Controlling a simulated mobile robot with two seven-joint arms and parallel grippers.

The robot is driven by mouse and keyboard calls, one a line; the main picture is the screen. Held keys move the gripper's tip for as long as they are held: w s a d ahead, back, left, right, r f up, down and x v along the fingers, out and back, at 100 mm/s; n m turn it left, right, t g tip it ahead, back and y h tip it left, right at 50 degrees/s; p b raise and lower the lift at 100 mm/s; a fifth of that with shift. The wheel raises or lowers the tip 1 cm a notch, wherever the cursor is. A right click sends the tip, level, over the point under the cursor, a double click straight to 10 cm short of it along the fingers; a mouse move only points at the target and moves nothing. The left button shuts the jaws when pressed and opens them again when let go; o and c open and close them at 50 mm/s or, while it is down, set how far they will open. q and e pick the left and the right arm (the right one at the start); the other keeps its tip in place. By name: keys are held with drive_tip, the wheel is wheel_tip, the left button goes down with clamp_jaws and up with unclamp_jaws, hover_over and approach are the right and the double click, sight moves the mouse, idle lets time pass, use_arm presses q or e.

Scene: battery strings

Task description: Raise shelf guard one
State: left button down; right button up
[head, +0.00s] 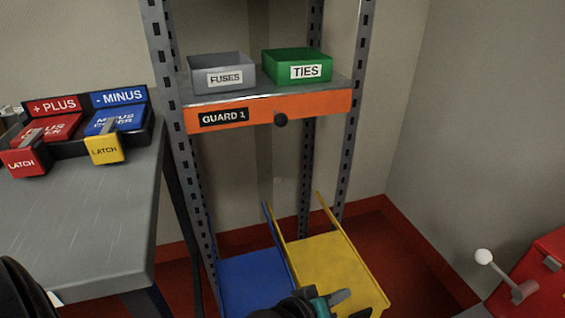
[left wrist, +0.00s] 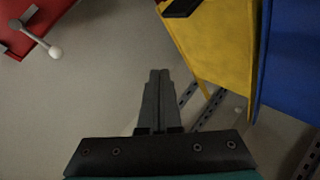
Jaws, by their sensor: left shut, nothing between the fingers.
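Shelf guard one is an orange bar (head: 318,107) labelled GUARD 1, with a dark round knob (head: 281,119) near its middle. It runs across the front edge of the metal shelf (head: 222,97), below the tops of the bins. My left gripper (head: 342,296) is low at the bottom of the head view, in front of the yellow tray and well below the guard. In the left wrist view its fingers (left wrist: 159,74) are together and empty. The guard is not seen in the left wrist view. My right gripper is not in view.
A grey FUSES bin (head: 221,73) and a green TIES bin (head: 297,66) stand on the shelf. Blue (head: 253,282) and yellow (head: 335,266) trays are below. A bench (head: 75,230) with latched covers is left; a red unit with a white-knobbed lever (head: 500,272) is right.

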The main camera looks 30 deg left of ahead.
use_arm(q)
drive_tip(key=w+a+r+n+t+y, duration=0.4)
drive_tip(key=w+r+n+t, duration=0.55)
drive_tip(key=n, duration=0.55)
drive_tip(key=s+a+r+n+g+y, duration=0.1)
drive_tip(key=a+n+y, duration=0.4)
drive_tip(key=n+y, duration=0.3)
drive_tip(key=s+a+r+n+g+y, duration=0.2)
drive_tip(key=a+n+y, duration=0.4)
drive_tip(key=n, duration=0.8)
drive_tip(key=shift+y, duration=1.7)
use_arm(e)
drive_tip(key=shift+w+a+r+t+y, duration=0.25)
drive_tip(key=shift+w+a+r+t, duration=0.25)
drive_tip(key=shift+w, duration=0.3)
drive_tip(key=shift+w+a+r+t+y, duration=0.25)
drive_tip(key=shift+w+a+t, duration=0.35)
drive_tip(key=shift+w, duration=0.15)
use_arm(q)
drive_tip(key=shift+a+r, duration=0.1)
approach(278, 115)
drive_tip(key=w+a, duration=0.4)
drive_tip(key=shift+w+r+b, duration=0.15)
drive_tip(key=shift+w+b, duration=0.15)
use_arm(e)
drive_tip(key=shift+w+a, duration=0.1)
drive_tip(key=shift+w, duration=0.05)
